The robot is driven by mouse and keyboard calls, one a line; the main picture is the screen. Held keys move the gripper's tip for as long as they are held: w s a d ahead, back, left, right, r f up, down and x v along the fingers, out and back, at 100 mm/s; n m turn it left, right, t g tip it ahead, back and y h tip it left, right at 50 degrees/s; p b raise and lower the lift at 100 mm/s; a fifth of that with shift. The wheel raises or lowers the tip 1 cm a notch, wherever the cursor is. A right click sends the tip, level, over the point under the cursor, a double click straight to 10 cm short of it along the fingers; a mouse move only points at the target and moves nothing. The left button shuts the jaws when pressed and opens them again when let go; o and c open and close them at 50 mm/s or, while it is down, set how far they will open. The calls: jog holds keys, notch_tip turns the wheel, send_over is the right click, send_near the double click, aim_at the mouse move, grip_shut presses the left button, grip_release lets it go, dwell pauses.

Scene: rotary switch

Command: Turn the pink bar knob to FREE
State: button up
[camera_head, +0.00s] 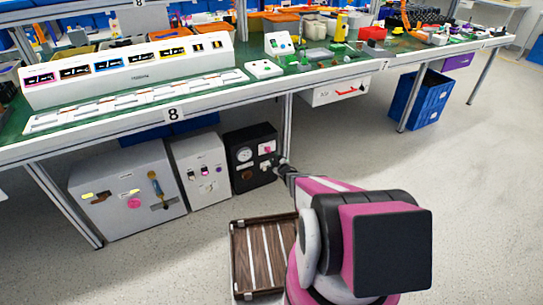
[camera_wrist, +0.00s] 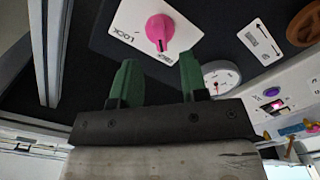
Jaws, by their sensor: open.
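The pink bar knob (camera_wrist: 160,28) sits on a white plate (camera_wrist: 128,18) on the front of a black cabinet (camera_head: 243,178). In the head view the knob (camera_head: 267,148) is small at the cabinet's upper right. The plate reads LOCK on the left in the wrist view; a second small label below the knob is hard to read. A mark on the knob's lower edge seems to point toward that second label. My gripper (camera_wrist: 158,76) is open, its two green fingers apart and empty. The knob lies beyond the fingertips, not between them. In the head view my gripper (camera_head: 284,164) is right beside the cabinet front.
A round gauge (camera_wrist: 219,76), a brown round handwheel (camera_wrist: 304,27) and a small arrow label share the black panel. Grey cabinets (camera_head: 128,190) stand to the left. A table leg (camera_head: 287,120) rises close to my gripper. A wooden slatted crate (camera_head: 262,255) lies on the floor.

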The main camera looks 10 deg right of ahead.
jog(key=v, duration=0.4)
jog(key=shift+s+d, duration=0.15)
jog(key=shift+s, duration=0.25)
jog(key=shift+r, duration=0.1)
jog(key=s+d+r+m+g+h, duration=0.1)
jog(key=s+r+m+g+h, duration=0.1)
jog(key=r+m+g+h, duration=0.3)
jog(key=s+d+r+m+g+h, duration=0.1)
jog(key=s+d+r+m+h, duration=0.15)
jog(key=r, duration=0.35)
jog(key=s+a+r+m+g+y, duration=0.1)
jog(key=s+r+g, duration=0.4)
jog(key=s, duration=0.6)
jog(key=s+a+r+m+g+y, duration=0.1)
jog(key=s+a+r+m+g, duration=0.3)
jog(key=s+r, duration=0.5)
jog(key=shift+s+a+g, duration=1)
jog(key=shift+s+g, duration=0.1)
jog(key=shift+s, duration=0.15)
